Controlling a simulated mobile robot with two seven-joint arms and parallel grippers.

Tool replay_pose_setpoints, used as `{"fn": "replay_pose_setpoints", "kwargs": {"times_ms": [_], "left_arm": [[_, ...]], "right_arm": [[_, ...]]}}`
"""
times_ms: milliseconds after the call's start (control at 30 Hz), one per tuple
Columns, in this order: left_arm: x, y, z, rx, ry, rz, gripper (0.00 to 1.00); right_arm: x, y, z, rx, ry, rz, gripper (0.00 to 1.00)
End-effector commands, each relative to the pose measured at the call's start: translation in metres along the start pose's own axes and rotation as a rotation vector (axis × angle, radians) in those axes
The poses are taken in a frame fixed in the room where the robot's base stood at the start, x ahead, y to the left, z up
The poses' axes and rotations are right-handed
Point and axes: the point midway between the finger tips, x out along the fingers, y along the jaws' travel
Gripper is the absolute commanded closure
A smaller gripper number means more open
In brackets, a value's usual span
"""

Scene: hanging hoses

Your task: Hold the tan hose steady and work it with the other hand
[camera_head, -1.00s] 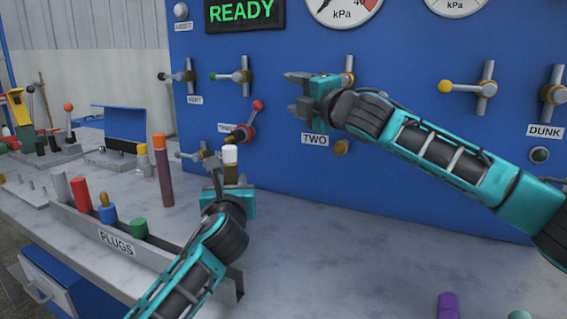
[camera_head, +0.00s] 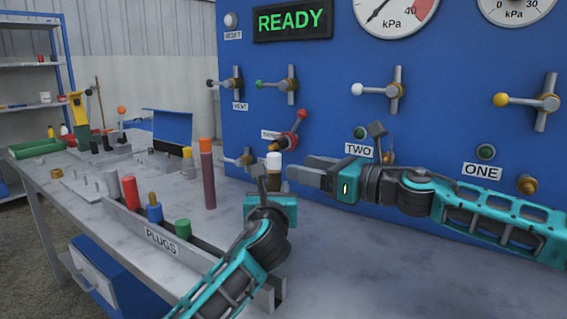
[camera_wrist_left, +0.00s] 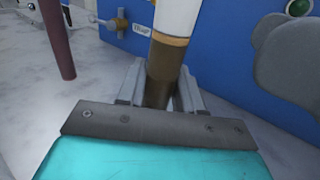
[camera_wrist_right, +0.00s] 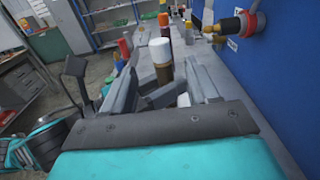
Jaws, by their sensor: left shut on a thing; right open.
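A short brown hose with a white top and a tan band stands upright above the bench; it is the likely tan hose (camera_head: 274,177). In the left wrist view, its lower part (camera_wrist_left: 163,72) is between my left gripper's fingers. My left gripper (camera_head: 264,182) is shut on it. My right gripper (camera_head: 298,173) is open, held level just right of the hose, with its fingers pointing at it. In the right wrist view, the white top (camera_wrist_right: 160,50) shows between my open right fingers (camera_wrist_right: 163,78); I cannot tell if they touch it. The hose's lower end is hidden.
The blue panel (camera_head: 330,95) with valves and gauges rises close behind my right gripper. A grey plug rack (camera_head: 150,232) with coloured plugs stands left of my left arm. A purple post with an orange top (camera_head: 208,180) stands behind it. The front right bench is clear.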

Motion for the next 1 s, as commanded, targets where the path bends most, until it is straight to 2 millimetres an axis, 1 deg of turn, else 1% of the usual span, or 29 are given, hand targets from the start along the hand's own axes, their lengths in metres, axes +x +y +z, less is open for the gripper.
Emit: {"fn": "replay_pose_setpoints", "kwargs": {"times_ms": [33,200,300,400,600,900,933,1000], "left_arm": [[0.000,0.000,-0.001,0.001,0.002,0.001,0.96],[0.000,0.000,-0.001,0.001,0.002,0.001,0.96],[0.000,0.000,-0.001,0.001,0.002,0.001,0.96],[0.000,0.000,-0.001,0.001,0.002,0.001,0.96],[0.000,0.001,-0.001,0.001,0.002,0.001,0.96],[0.000,0.001,-0.001,0.001,0.002,0.001,0.96],[0.000,0.001,-0.001,0.001,0.002,0.001,0.96],[0.000,0.001,-0.001,0.001,0.002,0.001,0.96]], "right_arm": [[0.011,0.001,0.000,0.000,0.000,0.002,0.41],[0.043,0.001,0.000,0.002,-0.001,0.001,0.41],[0.058,0.001,0.001,0.001,-0.001,0.000,0.41],[0.070,-0.001,0.001,0.002,-0.001,-0.002,0.41],[0.082,0.000,0.000,0.002,-0.001,-0.002,0.41],[0.083,-0.001,0.000,0.002,-0.001,-0.002,0.41],[0.083,-0.001,0.000,0.002,-0.001,-0.002,0.42],[0.083,-0.001,0.000,0.002,-0.001,-0.002,0.48]]}}
